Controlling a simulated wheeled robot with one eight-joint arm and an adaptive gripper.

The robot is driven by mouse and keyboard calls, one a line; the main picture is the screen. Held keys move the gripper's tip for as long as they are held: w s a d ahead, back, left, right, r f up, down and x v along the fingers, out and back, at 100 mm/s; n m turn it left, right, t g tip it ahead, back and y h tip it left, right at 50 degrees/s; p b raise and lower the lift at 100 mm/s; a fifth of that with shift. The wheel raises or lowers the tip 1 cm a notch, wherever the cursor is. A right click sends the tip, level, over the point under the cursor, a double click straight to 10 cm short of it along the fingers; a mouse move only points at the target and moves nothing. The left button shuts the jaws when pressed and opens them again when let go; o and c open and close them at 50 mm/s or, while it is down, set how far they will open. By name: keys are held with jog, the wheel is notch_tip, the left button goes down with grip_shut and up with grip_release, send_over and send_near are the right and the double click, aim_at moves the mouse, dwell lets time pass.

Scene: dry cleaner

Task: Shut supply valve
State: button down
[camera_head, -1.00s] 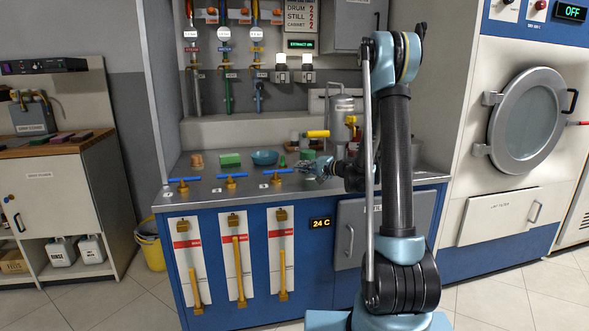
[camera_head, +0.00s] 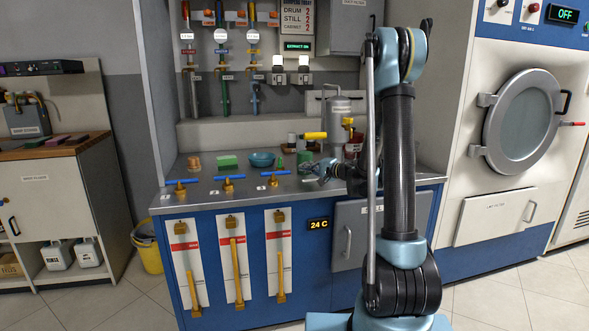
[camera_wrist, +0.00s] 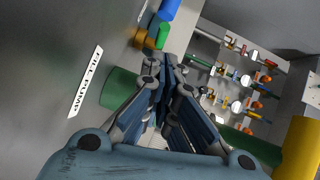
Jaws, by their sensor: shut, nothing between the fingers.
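Three blue-handled brass valves stand in a row on the steel bench top: left (camera_head: 181,183), middle (camera_head: 228,183) and right (camera_head: 272,177). Below them, three yellow levers, left (camera_head: 194,290), middle (camera_head: 238,268) and right (camera_head: 280,275), hang on white front plates. Which one is the supply valve, I cannot tell. My gripper (camera_head: 312,174) is just above the bench, right of the right blue-handled valve and apart from it. In the wrist view my gripper (camera_wrist: 167,72) is shut and empty; a blue handle (camera_wrist: 170,10) on brass shows beyond its tips.
Pipes with gauges (camera_head: 221,36) run up the back wall. A "FILL PUMP" label (camera_wrist: 86,80) shows in the wrist view. Open floor lies before the bench.

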aim_at(280, 165)
jog(key=shift+w+d, duration=0.1)
jog(key=shift+d, duration=0.05)
jog(key=x, duration=1)
dwell(0.4)
jog(key=shift+s+a, duration=0.55)
jog(key=shift+a, duration=0.3)
